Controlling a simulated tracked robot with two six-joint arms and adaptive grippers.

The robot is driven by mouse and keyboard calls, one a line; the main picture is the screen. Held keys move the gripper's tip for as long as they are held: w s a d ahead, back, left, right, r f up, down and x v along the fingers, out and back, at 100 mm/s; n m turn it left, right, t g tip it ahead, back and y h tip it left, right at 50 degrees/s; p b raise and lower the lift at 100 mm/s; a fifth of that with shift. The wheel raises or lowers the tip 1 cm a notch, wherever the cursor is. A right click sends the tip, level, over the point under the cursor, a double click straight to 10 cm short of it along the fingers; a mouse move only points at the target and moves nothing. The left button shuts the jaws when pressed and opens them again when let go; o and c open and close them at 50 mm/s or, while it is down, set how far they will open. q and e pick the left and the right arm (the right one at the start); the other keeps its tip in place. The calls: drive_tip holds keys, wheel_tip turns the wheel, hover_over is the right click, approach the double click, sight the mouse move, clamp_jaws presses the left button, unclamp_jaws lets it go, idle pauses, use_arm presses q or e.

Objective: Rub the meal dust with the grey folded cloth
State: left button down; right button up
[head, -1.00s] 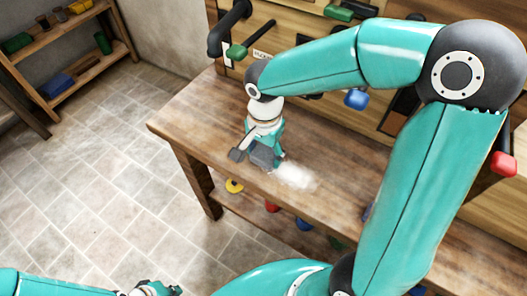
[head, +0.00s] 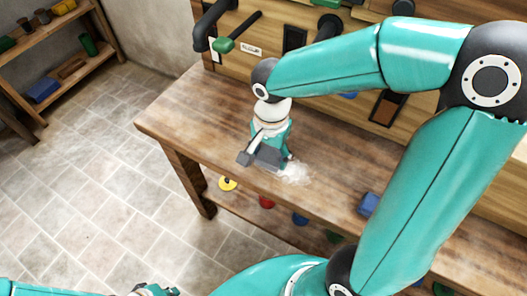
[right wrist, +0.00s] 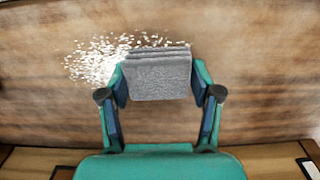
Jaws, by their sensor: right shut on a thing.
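The grey folded cloth (head: 268,157) is on the wooden bench top, low in my right gripper (head: 271,150). In the right wrist view the cloth (right wrist: 158,76) sits between the two fingers, which are shut on its sides. The white meal dust (head: 296,173) lies on the bench right beside the cloth. In the right wrist view the dust (right wrist: 98,58) is a patch of pale flecks to the left of the cloth, reaching its edge. My left gripper (head: 155,290) is at the bottom edge of the head view, partly cut off.
The bench top (head: 190,110) is clear to the left of the cloth. A blue block (head: 369,204) is at the bench's front edge, near my right arm. Coloured round things, one yellow (head: 228,184), show below the front edge. A shelf (head: 55,75) stands far left.

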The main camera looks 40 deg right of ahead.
sight(311, 182)
drive_tip(key=shift+s+d+f+b, duration=0.1)
drive_tip(key=shift+s+d+b, duration=0.2)
drive_tip(key=shift+s, duration=0.5)
drive_tip(key=shift+s+d+f+b, duration=0.15)
drive_tip(key=shift+s+d, duration=0.2)
drive_tip(key=shift+s, duration=0.45)
drive_tip(key=shift+s+d+r, duration=0.1)
drive_tip(key=shift+s+d, duration=0.15)
drive_tip(key=shift+s, duration=0.35)
drive_tip(key=shift+s+d+r, duration=0.1)
drive_tip(key=shift+s+d, duration=0.15)
drive_tip(key=shift+s, duration=0.3)
drive_tip(key=shift+s+d, duration=0.25)
drive_tip(key=shift+s, duration=0.35)
drive_tip(key=shift+s+d+f+b, duration=0.1)
drive_tip(key=shift+s+d+b, duration=0.15)
drive_tip(key=shift+s, duration=0.55)
drive_tip(key=shift+s+d+f+b, duration=0.15)
drive_tip(key=shift+s+d, duration=0.2)
drive_tip(key=shift+s, duration=0.4)
drive_tip(key=shift+s+r, duration=0.15)
drive_tip(key=shift+r, duration=0.05)
